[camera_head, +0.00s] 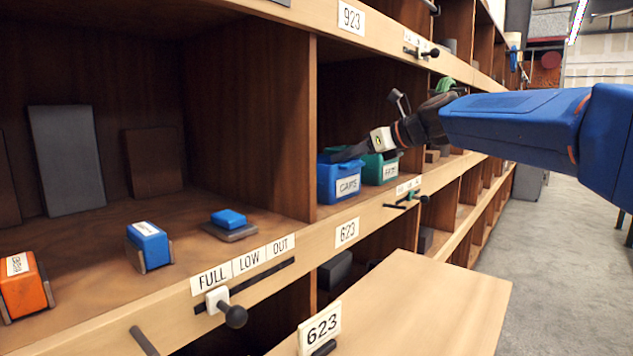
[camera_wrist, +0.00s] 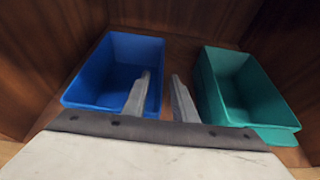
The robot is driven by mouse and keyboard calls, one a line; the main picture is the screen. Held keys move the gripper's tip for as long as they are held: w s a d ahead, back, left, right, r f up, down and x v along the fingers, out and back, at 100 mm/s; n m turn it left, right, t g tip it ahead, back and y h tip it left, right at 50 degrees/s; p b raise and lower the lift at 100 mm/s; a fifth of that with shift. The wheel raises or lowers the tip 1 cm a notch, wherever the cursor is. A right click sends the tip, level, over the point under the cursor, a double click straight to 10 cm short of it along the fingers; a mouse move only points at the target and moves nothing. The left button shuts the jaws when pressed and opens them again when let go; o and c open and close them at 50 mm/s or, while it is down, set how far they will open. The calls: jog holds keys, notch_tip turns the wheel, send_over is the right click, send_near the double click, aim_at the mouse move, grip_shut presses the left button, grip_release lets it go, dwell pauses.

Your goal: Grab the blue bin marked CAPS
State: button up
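The blue bin (camera_head: 338,184) with a white label reading CAPS sits in a shelf compartment in the head view. In the wrist view the blue bin (camera_wrist: 118,72) is on the left, open-topped and empty as far as it shows. My gripper (camera_head: 340,155) reaches into the compartment from the right, at the height of the bin's rim. In the wrist view my gripper (camera_wrist: 160,82) has its two fingers apart with nothing between them. The left finger overlaps the blue bin's right side in the picture; I cannot tell whether it touches or is inside.
A green bin (camera_head: 379,170) with a white label stands just right of the blue bin; it also shows in the wrist view (camera_wrist: 240,85). A wooden divider (camera_head: 250,115) closes the compartment on the left. A wooden board (camera_head: 420,305) marked 623 juts out below.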

jog(key=shift+x, duration=2.75)
jog(key=shift+w+r, duration=0.15)
jog(key=shift+r, duration=0.05)
jog(key=shift+c, duration=0.6)
grip_shut()
